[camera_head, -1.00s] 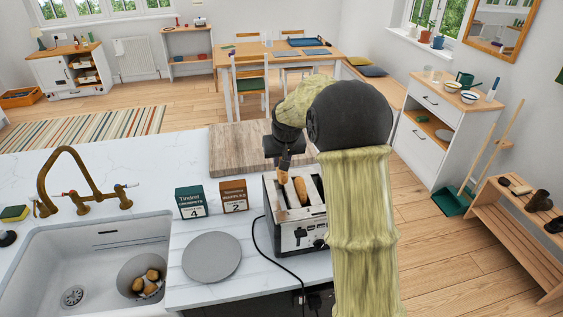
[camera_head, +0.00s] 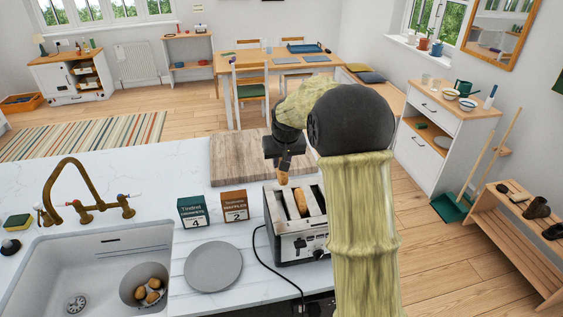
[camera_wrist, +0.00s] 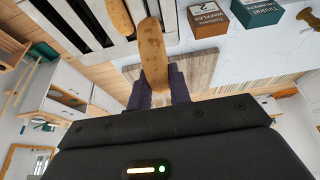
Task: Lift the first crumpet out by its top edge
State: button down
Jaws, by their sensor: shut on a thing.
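My gripper (camera_head: 284,168) is shut on the top edge of a golden-brown crumpet (camera_wrist: 153,55) and holds it over the toaster's left side. The crumpet hangs upright, and its lower end appears to be just above the slot. The silver and black toaster (camera_head: 287,247) stands on the white counter. A second crumpet (camera_head: 300,203) stands in a toaster slot to the right; it also shows in the wrist view (camera_wrist: 120,16). A round grey plate (camera_head: 213,267) lies empty on the counter, left of the toaster.
A green box (camera_head: 193,212) and a brown box (camera_head: 234,205) stand left of the toaster. A wooden board (camera_head: 235,160) lies behind it. A black cord (camera_head: 262,262) runs between plate and toaster. The sink (camera_head: 90,265) holds a bowl of brown items.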

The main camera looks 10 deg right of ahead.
jog(key=shift+r+p, duration=1.75)
jog(key=shift+r, duration=0.85)
